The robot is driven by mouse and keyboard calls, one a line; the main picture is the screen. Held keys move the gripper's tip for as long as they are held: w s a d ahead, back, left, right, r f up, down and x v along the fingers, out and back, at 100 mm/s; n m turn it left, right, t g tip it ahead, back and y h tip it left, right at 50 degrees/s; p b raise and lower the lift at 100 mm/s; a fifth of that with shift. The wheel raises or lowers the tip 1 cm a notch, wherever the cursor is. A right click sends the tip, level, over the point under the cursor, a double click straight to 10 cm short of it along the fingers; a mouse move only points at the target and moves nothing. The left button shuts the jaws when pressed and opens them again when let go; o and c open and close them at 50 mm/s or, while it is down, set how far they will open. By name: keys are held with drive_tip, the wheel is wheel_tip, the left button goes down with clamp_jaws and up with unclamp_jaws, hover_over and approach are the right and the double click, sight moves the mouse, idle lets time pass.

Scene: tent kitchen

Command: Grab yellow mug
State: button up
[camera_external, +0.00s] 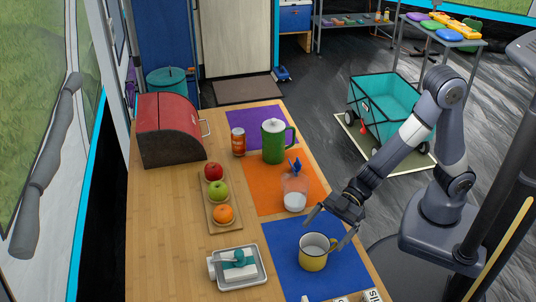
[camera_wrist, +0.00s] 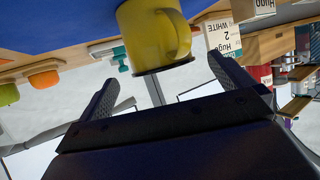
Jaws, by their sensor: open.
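The yellow mug (camera_external: 314,252) stands upright on the blue mat (camera_external: 284,238) near the front right of the wooden table. My gripper (camera_external: 331,230) is open and empty just above and behind the mug, with its fingers spread at the mug's level or a little above. In the wrist view, the mug (camera_wrist: 155,35) appears upside down beyond the fingers, with its handle toward the right. My gripper's two fingers (camera_wrist: 170,98) stand apart below it, and nothing is between them.
White lettered boxes (camera_external: 372,296) sit at the front edge.

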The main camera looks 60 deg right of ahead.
sight(305, 256)
drive_tip(key=b+x, duration=0.1)
drive_tip(key=x, duration=0.4)
drive_tip(key=shift+a+f, duration=0.1)
drive_tip(key=shift+f, duration=0.1)
drive_tip(key=c, duration=1.1)
drive_tip(key=shift+r, duration=0.2)
drive_tip(key=shift+c, duration=0.2)
